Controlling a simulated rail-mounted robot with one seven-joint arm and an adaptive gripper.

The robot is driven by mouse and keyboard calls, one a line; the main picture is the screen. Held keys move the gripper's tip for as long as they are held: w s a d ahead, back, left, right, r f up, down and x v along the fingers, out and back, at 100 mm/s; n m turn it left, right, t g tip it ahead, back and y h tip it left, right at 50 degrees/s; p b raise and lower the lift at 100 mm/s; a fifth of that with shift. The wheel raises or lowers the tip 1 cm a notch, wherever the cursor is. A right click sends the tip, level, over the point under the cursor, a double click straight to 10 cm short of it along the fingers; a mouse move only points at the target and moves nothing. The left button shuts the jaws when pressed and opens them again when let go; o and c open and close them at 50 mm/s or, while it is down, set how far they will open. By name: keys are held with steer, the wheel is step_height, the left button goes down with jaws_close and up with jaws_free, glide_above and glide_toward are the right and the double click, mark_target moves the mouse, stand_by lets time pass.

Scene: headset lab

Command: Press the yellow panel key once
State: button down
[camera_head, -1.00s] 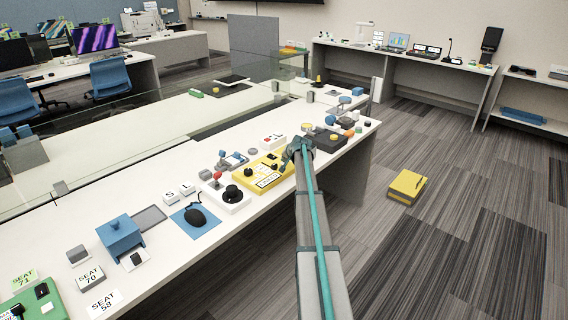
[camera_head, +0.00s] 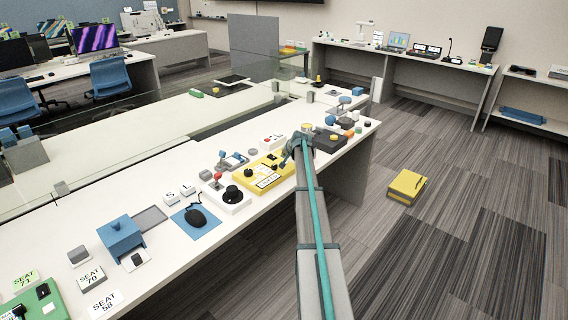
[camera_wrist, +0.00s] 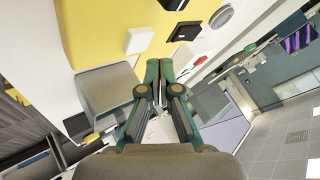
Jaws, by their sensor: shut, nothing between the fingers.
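A yellow panel (camera_head: 259,182) with white and dark parts on top lies on the long white table. It fills the upper left of the wrist view (camera_wrist: 88,30), where a white square key (camera_wrist: 138,40) and a black block (camera_wrist: 185,32) show on or beside it. I cannot tell which part is the yellow panel key. My gripper (camera_head: 285,161) is at the panel's right end, partly hidden by my arm in the head view. In the wrist view my gripper (camera_wrist: 158,66) has its fingers together, with nothing between them. I cannot tell whether it touches the panel.
A white box with a black knob (camera_head: 232,194) stands left of the panel, and a mouse on a blue mat (camera_head: 184,222) is farther left. A dark box (camera_head: 328,140) stands to the right. A yellow box (camera_head: 407,186) lies on the floor.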

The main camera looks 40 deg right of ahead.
steer(key=shift+r+p, duration=0.6)
steer(key=shift+r, duration=1.55)
